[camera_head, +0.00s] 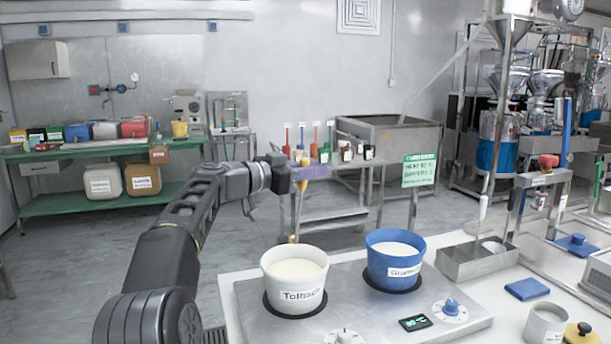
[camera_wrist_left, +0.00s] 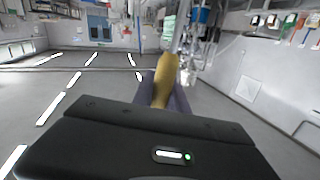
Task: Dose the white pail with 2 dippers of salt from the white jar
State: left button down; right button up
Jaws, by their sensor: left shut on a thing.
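The white pail (camera_head: 295,295) stands on a dark round pad on the steel bench plate. It is labelled and has pale contents near its rim. My left gripper (camera_head: 303,174) is shut on a yellow dipper (camera_head: 298,215), above and behind the white pail. The dipper hangs nearly upright, its lower end just behind the pail's far rim. In the left wrist view its yellow handle (camera_wrist_left: 165,78) sits between the fingers. A white jar (camera_head: 545,325), partly cut off, stands at the lower right; its label is too small to read. My right gripper is not in view.
A blue pail (camera_head: 393,268) with pale contents stands right of the white one. Dials and a small display (camera_head: 414,323) are in front. A yellow lid (camera_head: 580,334) with a dark knob lies beside the jar. A steel trough (camera_head: 480,262) and blue pad (camera_head: 527,289) are at right.

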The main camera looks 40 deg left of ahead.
pick_arm(q)
jog(key=w+d+f+m+g+y+b, duration=0.1)
jog(key=d+f+m+y+b, duration=0.3)
jog(key=d+f+m+b, duration=0.6)
jog(key=shift+d+f+g+y+b, duration=0.3)
jog(key=shift+d+f+g+b, duration=0.5)
jog(key=shift+d+f+b, duration=1.45)
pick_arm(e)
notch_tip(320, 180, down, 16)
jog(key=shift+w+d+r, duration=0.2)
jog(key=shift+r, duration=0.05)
pick_arm(q)
jog(key=shift+a+r, duration=0.15)
jog(key=shift+r, duration=0.1)
